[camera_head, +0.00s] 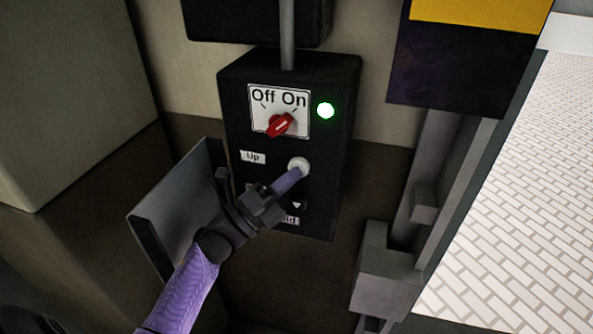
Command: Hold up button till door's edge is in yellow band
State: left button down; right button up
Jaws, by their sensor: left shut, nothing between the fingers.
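A black control box (340,130) hangs on the wall with a red knob (281,125) turned toward On and a lit green lamp (325,111). A pale round button (299,162) sits beside the "Up" label (253,157). My left gripper (297,172) is shut and empty, its tips at the lower edge of this button; I cannot tell how far it is pressed. It partly covers the lower button and label. A yellow area (480,12) shows at the top right above a dark panel (450,65). The door's edge cannot be made out for sure. My right gripper is not in view.
A grey plate (180,205) stands out left of the box, close to my left wrist. A grey upright rail (430,190) with a block (387,280) at its foot stands to the right. Beyond it is an opening onto pale brick paving (530,200).

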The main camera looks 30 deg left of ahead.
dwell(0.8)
pick_arm(q)
jog(key=shift+s+d+p, duration=0.2)
jog(key=shift+s+p, duration=0.15)
jog(key=shift+s, duration=0.55)
jog(key=shift+s+d+p, duration=0.2)
jog(key=shift+s+p, duration=0.1)
jog(key=shift+s, duration=0.5)
jog(key=shift+s+d+p, duration=0.2)
jog(key=shift+s+p, duration=0.05)
jog(key=shift+s, duration=0.6)
jog(key=shift+s+d+p, duration=0.2)
jog(key=shift+s+p, duration=0.1)
jog(key=shift+s, duration=0.5)
